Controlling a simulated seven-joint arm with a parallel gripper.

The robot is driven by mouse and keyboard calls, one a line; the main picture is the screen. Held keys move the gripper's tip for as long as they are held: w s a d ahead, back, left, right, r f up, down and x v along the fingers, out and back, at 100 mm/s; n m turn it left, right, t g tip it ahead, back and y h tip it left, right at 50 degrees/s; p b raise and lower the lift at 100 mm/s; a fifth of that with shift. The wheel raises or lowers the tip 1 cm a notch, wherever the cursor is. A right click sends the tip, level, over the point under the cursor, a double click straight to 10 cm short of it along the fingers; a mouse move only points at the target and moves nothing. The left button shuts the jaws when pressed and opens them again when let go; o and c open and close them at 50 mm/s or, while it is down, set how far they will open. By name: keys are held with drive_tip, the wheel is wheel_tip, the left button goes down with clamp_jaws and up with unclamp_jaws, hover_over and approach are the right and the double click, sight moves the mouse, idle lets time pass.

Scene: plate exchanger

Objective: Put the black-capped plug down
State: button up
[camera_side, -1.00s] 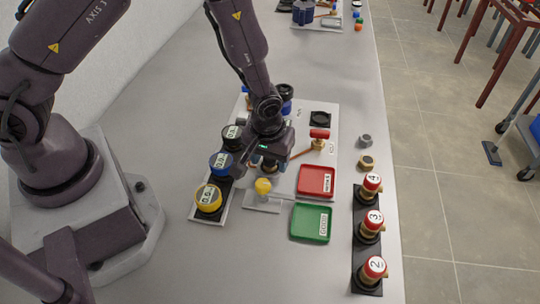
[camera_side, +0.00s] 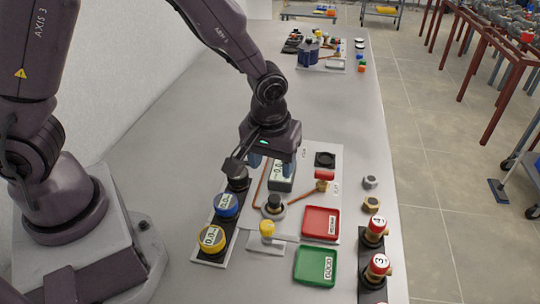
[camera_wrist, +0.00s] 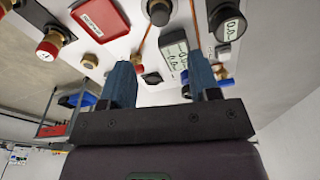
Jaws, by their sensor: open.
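The black-capped plug (camera_side: 273,203) stands upright on a round fitting on the white panel (camera_side: 300,208), between the yellow-capped plug and the grey display box. In the wrist view its dark round top (camera_wrist: 159,12) is at the upper edge. My gripper (camera_side: 271,163) is open and empty, raised above the panel, behind the plug in the side view. Its two blue fingers (camera_wrist: 162,82) are apart in the wrist view, with nothing between them. How deep the plug sits in the fitting cannot be told.
A red tray (camera_side: 334,211) and a green tray (camera_side: 326,251) lie right of the plug. A yellow-capped plug (camera_side: 267,228) stands in front. Blue (camera_side: 227,206) and yellow (camera_side: 211,240) gauges line the left. A display box (camera_side: 281,180) is below my gripper. Red-capped valves (camera_side: 376,231) stand at right.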

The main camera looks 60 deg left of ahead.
drive_tip(key=s+a+r+m+t, duration=0.2)
drive_tip(key=s+a+r+m, duration=0.1)
drive_tip(key=s+r, duration=0.4)
drive_tip(key=s+a+r+m+t, duration=0.2)
drive_tip(key=s+r, duration=0.6)
drive_tip(key=r, duration=0.5)
drive_tip(key=shift+a+r+m+h, duration=0.4)
drive_tip(key=shift+a+m, duration=0.5)
